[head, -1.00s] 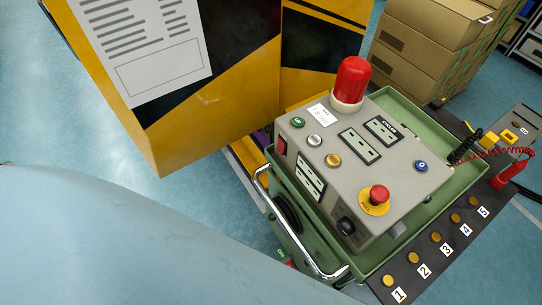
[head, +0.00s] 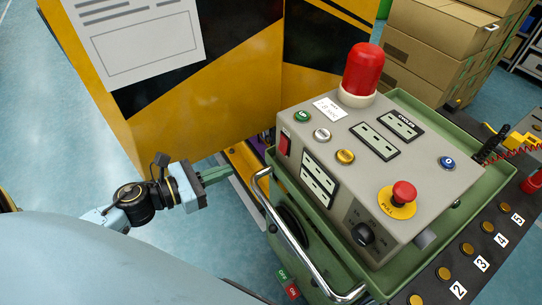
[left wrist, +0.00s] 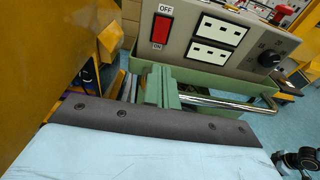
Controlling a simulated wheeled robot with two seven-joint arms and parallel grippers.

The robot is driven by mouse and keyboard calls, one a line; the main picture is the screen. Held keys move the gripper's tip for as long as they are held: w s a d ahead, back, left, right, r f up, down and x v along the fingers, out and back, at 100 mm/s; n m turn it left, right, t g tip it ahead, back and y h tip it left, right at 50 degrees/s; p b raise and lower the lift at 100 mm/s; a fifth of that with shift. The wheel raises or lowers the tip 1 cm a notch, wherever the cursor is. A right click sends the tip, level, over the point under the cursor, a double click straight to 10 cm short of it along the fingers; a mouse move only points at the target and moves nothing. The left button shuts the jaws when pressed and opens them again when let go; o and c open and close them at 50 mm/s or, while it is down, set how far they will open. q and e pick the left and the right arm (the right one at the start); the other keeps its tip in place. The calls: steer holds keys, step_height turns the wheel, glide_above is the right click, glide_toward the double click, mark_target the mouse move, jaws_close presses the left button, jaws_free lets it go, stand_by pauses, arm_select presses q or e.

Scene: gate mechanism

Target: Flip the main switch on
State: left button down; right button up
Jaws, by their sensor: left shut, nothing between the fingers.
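The main switch is a red rocker (head: 283,144) on the left side face of the grey control box (head: 320,150). In the left wrist view the switch (left wrist: 161,30) sits between an OFF label above and an ON label below. My left gripper (head: 229,171) comes in from the left in the head view, left of the box and apart from the switch. Its green fingers (left wrist: 158,76) are shut and empty, pointing toward the box below the switch in the left wrist view. My right gripper is not in view.
A metal handle (head: 300,245) curves along the front of the green tray (head: 440,195) holding the box. A yellow and black panel (head: 150,85) stands behind my left gripper. White sockets (left wrist: 210,42) lie right of the switch.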

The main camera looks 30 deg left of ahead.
arm_select(q)
steer(key=p, duration=0.1)
glide_toward(281, 150)
steer(key=x, duration=0.5)
steer(key=shift+w+d, duration=0.15)
steer(key=shift+w+d+f, duration=0.1)
steer(key=shift+w+d, duration=0.25)
steer(key=shift+w, duration=0.25)
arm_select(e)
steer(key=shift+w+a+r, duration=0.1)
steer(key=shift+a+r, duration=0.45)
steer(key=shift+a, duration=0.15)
